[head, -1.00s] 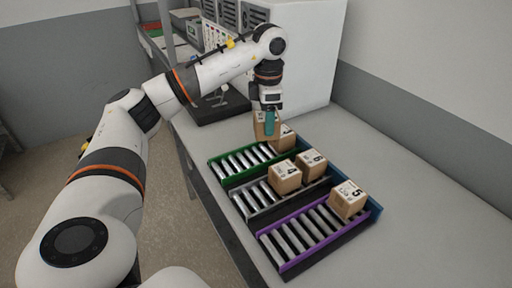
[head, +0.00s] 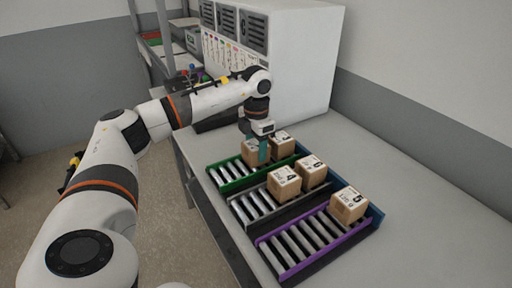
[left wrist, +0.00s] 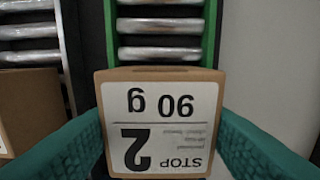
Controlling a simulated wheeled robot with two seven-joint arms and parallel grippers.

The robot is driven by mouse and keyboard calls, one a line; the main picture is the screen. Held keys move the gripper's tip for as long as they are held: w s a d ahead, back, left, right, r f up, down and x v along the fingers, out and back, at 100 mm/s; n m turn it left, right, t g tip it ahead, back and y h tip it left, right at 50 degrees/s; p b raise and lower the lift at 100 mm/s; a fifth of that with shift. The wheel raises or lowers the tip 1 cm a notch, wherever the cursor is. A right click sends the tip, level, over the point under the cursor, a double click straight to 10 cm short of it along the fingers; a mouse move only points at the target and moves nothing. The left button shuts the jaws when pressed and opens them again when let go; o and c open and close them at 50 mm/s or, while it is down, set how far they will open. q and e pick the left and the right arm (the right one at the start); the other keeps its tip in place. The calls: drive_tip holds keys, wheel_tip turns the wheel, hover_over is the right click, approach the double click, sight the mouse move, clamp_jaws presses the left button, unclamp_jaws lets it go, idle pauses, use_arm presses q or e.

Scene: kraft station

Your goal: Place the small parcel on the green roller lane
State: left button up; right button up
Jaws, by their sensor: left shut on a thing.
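The small brown parcel (head: 251,154) carries a white label reading "STOP 2" and "90 g" in the left wrist view (left wrist: 160,115). My left gripper (head: 261,152) is shut on it, with a teal finger on each side. The parcel is at the green roller lane (head: 230,186), over its far part. Bare rollers and a green rail show beyond it in the left wrist view. I cannot tell whether its underside touches the rollers. Another parcel (head: 282,142) sits close beside it at the lane's far end. My right gripper is not in view.
The grey lane (head: 252,214) beside it bears parcels marked 4 (head: 284,182) and 6 (head: 312,171). The purple lane (head: 285,262) bears a parcel marked 5 (head: 348,205). A white cabinet (head: 305,60) stands behind. The table to the right is clear.

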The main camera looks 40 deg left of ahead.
sight(256, 144)
use_arm(q)
drive_tip(key=shift+f, duration=0.35)
drive_tip(key=o, duration=1.1)
drive_tip(key=shift+f, duration=0.1)
wheel_tip(256, 144, up, 12)
drive_tip(key=shift+r, duration=0.15)
